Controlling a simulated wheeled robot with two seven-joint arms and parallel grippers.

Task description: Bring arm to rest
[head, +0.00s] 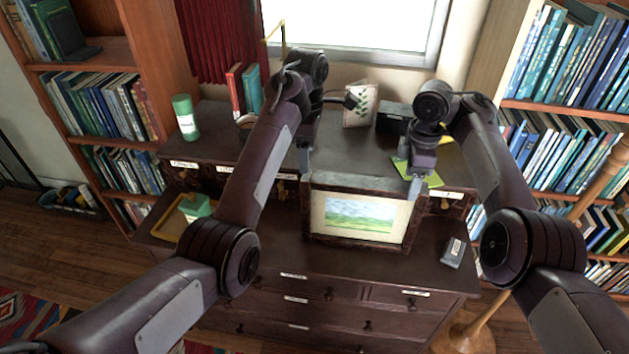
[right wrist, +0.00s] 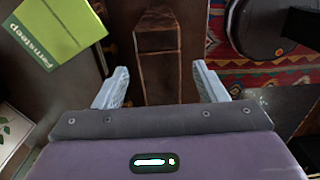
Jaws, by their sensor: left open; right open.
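Both of my arms reach over a dark wooden dresser (head: 330,275). My left gripper (head: 304,170) points down over the dresser top, left of a framed landscape picture (head: 360,217). Its fingers are small in the head view, and I see nothing held in them. My right gripper (head: 414,192) hangs above the upper right corner of the picture frame, in front of a green book (head: 433,178). In the right wrist view, the right gripper (right wrist: 160,82) has its two pale fingers spread wide. A dark wooden edge lies beneath, and nothing is gripped.
A green-labelled canister (head: 185,118), red and teal books (head: 243,90), a leaf-print card (head: 361,104) and a black box (head: 394,119) stand on the dresser. A small grey box (head: 454,252) lies at right. Bookshelves (head: 572,107) flank both sides.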

